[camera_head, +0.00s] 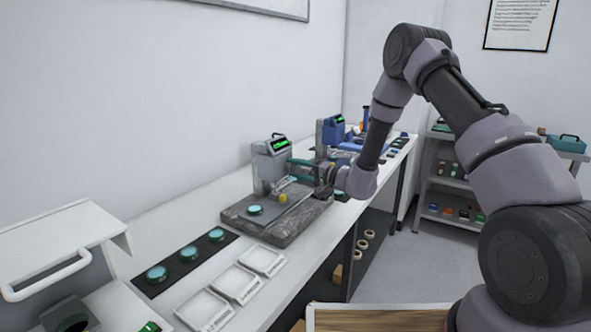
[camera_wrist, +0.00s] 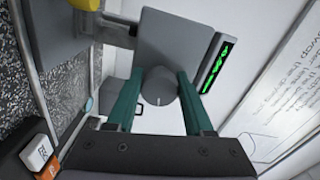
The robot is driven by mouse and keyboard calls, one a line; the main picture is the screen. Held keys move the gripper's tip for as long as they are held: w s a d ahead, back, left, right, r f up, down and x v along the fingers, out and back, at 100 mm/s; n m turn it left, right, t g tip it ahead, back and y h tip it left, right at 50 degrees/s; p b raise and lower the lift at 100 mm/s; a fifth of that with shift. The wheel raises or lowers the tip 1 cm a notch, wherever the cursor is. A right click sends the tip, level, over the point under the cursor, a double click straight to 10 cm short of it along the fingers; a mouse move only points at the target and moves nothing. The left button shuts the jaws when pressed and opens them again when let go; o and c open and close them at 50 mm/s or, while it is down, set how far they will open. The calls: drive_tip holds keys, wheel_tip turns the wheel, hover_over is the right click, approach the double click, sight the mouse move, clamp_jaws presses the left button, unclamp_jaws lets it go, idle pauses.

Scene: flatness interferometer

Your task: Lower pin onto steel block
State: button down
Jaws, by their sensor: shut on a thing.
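The gauge stand (camera_head: 270,165) has a grey head with a lit green display and stands on a dark granite base (camera_head: 285,232). My gripper (camera_head: 298,163) is at the side of the head. In the wrist view, the teal fingers of my gripper (camera_wrist: 161,78) are shut on a round grey knob (camera_wrist: 160,88) on the head (camera_wrist: 168,42). A yellow part (camera_head: 283,198), perhaps the pin's holder, sits low in front of the stand; it also shows in the wrist view (camera_wrist: 85,4). A flat grey steel piece (camera_head: 292,208) lies below it. The pin's tip and any gap are not clear.
A teal disc (camera_head: 255,210) lies on the base's left part. Several more lie on a black strip (camera_head: 150,285), beside white trays (camera_head: 235,283). A second blue instrument (camera_head: 330,130) stands behind. A shelf (camera_head: 455,185) stands at right.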

drive_tip(key=shift+f+n, duration=0.1)
drive_tip(key=shift+n, duration=0.5)
drive_tip(key=shift+s, duration=0.1)
drive_tip(key=shift+c, duration=1.7)
unclamp_jaws()
drive_tip(key=v, duration=1)
drive_tip(key=shift+s+d, duration=0.2)
drive_tip(key=shift+d, duration=0.1)
